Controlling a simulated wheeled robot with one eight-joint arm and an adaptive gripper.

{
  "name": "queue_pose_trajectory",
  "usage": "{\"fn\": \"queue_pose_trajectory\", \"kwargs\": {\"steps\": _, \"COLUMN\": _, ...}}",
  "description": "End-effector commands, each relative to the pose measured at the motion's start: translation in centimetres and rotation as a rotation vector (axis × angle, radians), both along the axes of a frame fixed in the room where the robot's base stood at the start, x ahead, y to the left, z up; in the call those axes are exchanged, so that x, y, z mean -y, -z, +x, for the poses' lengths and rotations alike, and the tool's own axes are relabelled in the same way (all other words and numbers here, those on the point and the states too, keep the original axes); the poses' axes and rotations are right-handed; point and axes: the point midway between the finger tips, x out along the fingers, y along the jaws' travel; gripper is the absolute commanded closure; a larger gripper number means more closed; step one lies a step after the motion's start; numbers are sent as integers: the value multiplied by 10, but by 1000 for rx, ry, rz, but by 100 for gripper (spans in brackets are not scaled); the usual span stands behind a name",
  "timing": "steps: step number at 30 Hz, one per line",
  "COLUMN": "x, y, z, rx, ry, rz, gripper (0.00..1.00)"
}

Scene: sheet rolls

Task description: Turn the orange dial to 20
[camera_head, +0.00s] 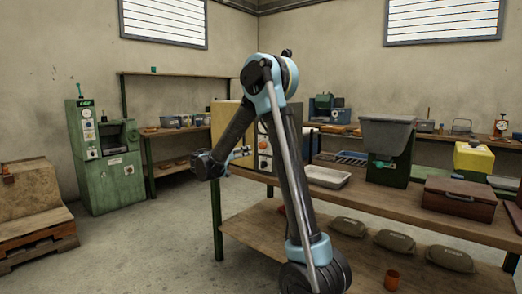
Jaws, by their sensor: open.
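A beige box-like machine (224,115) stands at the left end of the wooden table, partly hidden behind my arm. Its right face carries a small round orange dial (264,144), seen small, with another round part below it. The dial's scale and setting are too small to read. My gripper (246,151) is open and empty, left of the dial in the picture and pointing right toward the machine. I cannot tell how far it is from the dial; no contact can be made out.
My forearm crosses in front of the machine. On the table (375,200) are a white tray (327,178), a grey hopper (386,135) on a green base, a yellow-topped machine (474,158) and a brown box (458,199). Sacks lie on the lower shelf. The left floor is mostly clear.

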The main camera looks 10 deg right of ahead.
Motion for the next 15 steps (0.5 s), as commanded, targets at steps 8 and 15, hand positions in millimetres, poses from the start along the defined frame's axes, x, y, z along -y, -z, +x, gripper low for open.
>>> {"fn": "queue_pose_trajectory", "kwargs": {"steps": 8, "x": -8, "y": 0, "z": 11, "rx": 38, "ry": -11, "rz": -8, "gripper": 46}}
{"fn": "queue_pose_trajectory", "kwargs": {"steps": 15, "x": 19, "y": 0, "z": 36, "rx": 36, "ry": -7, "rz": -8, "gripper": 46}}
